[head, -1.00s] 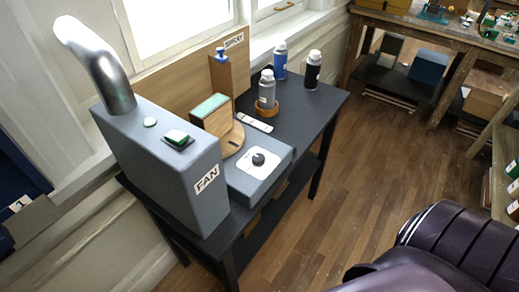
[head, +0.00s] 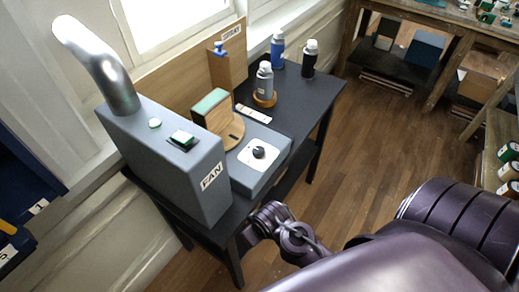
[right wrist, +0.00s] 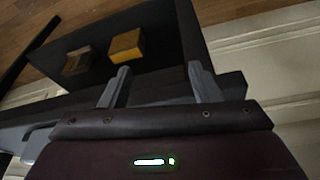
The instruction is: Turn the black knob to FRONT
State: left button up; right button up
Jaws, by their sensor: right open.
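The black knob (head: 259,152) stands on a white square plate (head: 249,163) on top of a low grey box (head: 268,172). The markings on the plate are too small to read, so I cannot tell which way the knob points. In the right wrist view my right gripper (right wrist: 159,68) has its two fingers apart with nothing between them. In the head view a purple part of my arm (head: 290,238) is low beside the table's front edge, apart from the knob. My left gripper is not in view.
A tall grey FAN box (head: 175,165) with a metal pipe and a green button stands left of the low box. A wooden holder (head: 212,112) and several spray cans, one blue (head: 277,50), stand behind on the dark table (head: 300,105). Two blocks, one yellow (right wrist: 126,45), lie on its lower shelf.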

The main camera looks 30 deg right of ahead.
notch_tip(320, 180, up, 8)
jog(key=w+m+t+p, duration=0.1)
jog(key=w+t, duration=0.1)
jog(key=w, duration=0.1)
jog(key=m+t+h, duration=0.5)
jog(key=t, duration=0.2)
send_near(259, 152)
jog(key=w, duration=0.1)
jog(key=shift+w+d+f+h+p, duration=0.15)
jog(key=shift+w+d+f+p, duration=0.05)
jog(key=shift+w+p, duration=0.2)
jog(key=shift+w+d+f+h+p, duration=0.15)
jog(key=shift+w+d+p, duration=0.1)
jog(key=shift+w, duration=0.1)
jog(key=p+x, duration=0.1)
jog(key=x, duration=0.5)
jog(key=shift+w+f, duration=0.25)
jog(key=shift+f, duration=0.05)
jog(key=c, duration=1)
